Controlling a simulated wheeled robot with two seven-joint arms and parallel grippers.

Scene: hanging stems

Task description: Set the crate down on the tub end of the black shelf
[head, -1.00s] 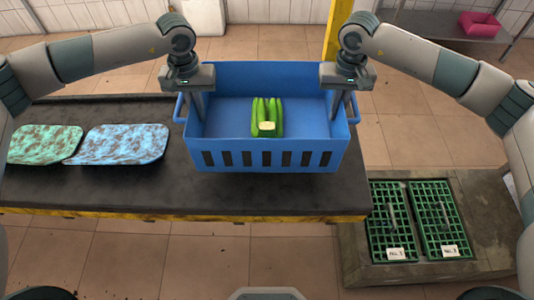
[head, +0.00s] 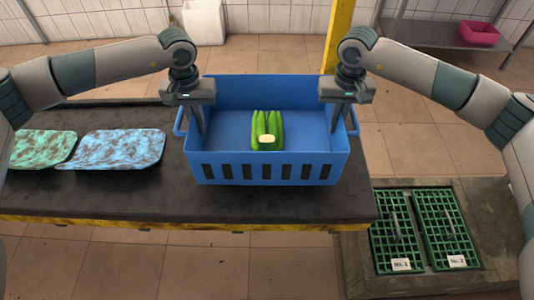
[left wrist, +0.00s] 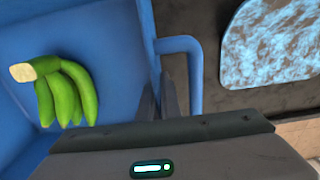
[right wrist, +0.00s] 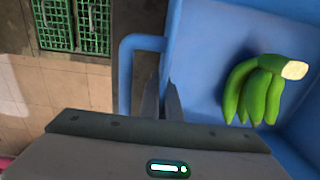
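The blue crate (head: 265,168) is at the right part of a black-topped bench (head: 110,195), upright. I cannot tell whether its base touches the bench. A bunch of green bananas (head: 267,130) lies inside it. My left gripper (head: 196,122) is shut on the crate's left side wall by the handle, also seen in the left wrist view (left wrist: 160,98). My right gripper (head: 338,120) is shut on the right side wall, also seen in the right wrist view (right wrist: 164,98). A dark grey shelf (head: 420,36) with a pink tub (head: 478,34) stands at the far right.
A green mottled pad (head: 40,148) and a blue mottled pad (head: 115,148) lie on the bench to the left. Two green floor grates (head: 445,232) sit in a low stone block at the lower right. A yellow post (head: 340,35) and a white bin (head: 203,22) stand behind.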

